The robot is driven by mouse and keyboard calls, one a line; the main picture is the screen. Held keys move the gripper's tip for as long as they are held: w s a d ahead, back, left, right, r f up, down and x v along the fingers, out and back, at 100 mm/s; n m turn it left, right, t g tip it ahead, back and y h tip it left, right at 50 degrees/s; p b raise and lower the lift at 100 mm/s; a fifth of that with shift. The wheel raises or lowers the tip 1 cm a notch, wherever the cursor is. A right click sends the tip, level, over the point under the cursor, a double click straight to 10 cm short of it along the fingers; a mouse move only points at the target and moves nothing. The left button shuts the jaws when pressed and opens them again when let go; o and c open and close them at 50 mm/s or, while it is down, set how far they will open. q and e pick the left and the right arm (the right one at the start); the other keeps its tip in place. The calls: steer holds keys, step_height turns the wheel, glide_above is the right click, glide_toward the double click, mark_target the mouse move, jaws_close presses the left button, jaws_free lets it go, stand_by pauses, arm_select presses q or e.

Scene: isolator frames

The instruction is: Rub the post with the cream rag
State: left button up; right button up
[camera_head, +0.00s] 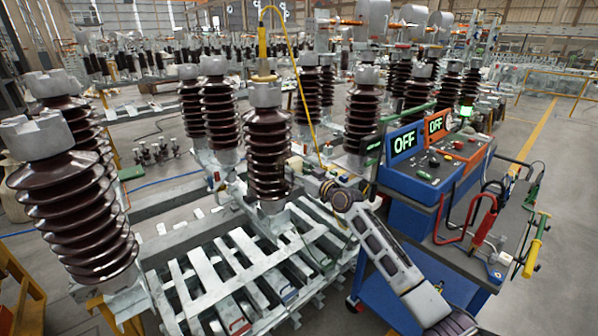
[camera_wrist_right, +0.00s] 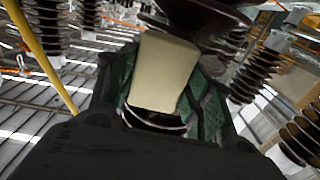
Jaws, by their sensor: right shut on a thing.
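The post is most likely the brown ribbed insulator (camera_head: 266,148) with a grey metal cap, upright near the middle of the head view. My right gripper (camera_head: 297,172) is at its right side, low on the ribs. In the right wrist view the cream rag (camera_wrist_right: 164,72) is a pale, flat, block-like pad between the green-lined fingers, and the right gripper is shut on it. The dark ribs of a post (camera_wrist_right: 205,18) are right behind the rag's far end; I cannot tell whether they touch. My left gripper is not in view.
Other brown insulators stand around, one large at the left (camera_head: 72,215). A slatted grey metal frame (camera_head: 190,300) lies below. A blue cart (camera_head: 405,215) with "OFF" displays and cables stands at the right. A yellow cable (camera_head: 300,90) hangs from a yellow rod above the post.

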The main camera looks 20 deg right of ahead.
mark_target(282, 170)
steer(key=a+p, duration=0.1)
steer(key=s+a+p, duration=0.1)
steer(key=a, duration=0.1)
steer(key=shift+s+a+r, duration=0.1)
steer(key=shift+a+r, duration=0.05)
steer(key=shift+a, duration=0.05)
steer(key=shift+a, duration=0.1)
stand_by(0.4)
steer(key=shift+p, duration=0.3)
steer(key=shift+s+a+p, duration=0.3)
steer(key=shift+a+p, duration=0.35)
steer(key=shift+a, duration=0.15)
steer(key=shift+s+a+p, duration=0.25)
steer(key=shift+a+p, duration=0.4)
steer(key=shift+a, duration=0.45)
steer(key=shift+d, duration=0.15)
